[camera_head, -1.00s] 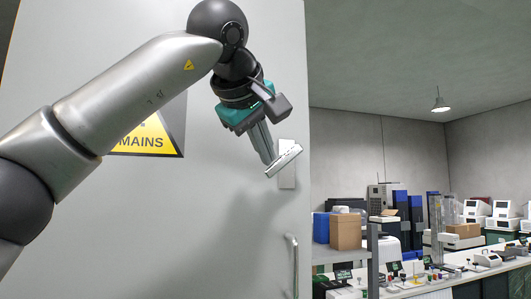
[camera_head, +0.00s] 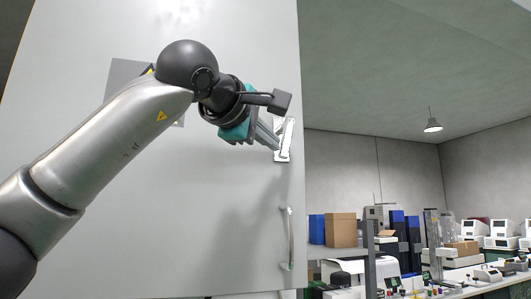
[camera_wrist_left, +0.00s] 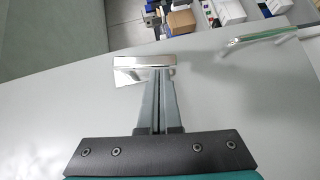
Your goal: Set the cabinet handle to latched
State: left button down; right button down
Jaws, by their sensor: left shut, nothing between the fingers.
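The cabinet handle (camera_head: 286,134) is a small pale metal lever on a plate near the right edge of the grey cabinet door (camera_head: 225,200). In the head view it stands close to upright, with a slight lean. In the left wrist view the handle (camera_wrist_left: 143,61) is a shiny bar lying across just beyond the fingertips. My left gripper (camera_head: 276,145) is shut and empty, its fingertips against or very close to the handle from the left. In the wrist view the gripper (camera_wrist_left: 157,78) hides part of the handle's plate. My right gripper is not in view.
A vertical pull bar (camera_head: 290,238) sticks out of the door below the handle. A warning sign (camera_head: 122,76) is partly hidden behind my arm. To the right, beyond the door edge, are a cardboard box (camera_head: 341,230), blue containers and a bench with lab equipment.

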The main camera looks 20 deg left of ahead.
pick_arm(q)
jog(key=shift+w+d+f+b, duration=0.15)
jog(key=shift+d+f+b, duration=0.1)
jog(key=shift+f+b, duration=0.1)
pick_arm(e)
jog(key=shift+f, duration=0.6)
pick_arm(q)
jog(key=shift+w+d, duration=0.1)
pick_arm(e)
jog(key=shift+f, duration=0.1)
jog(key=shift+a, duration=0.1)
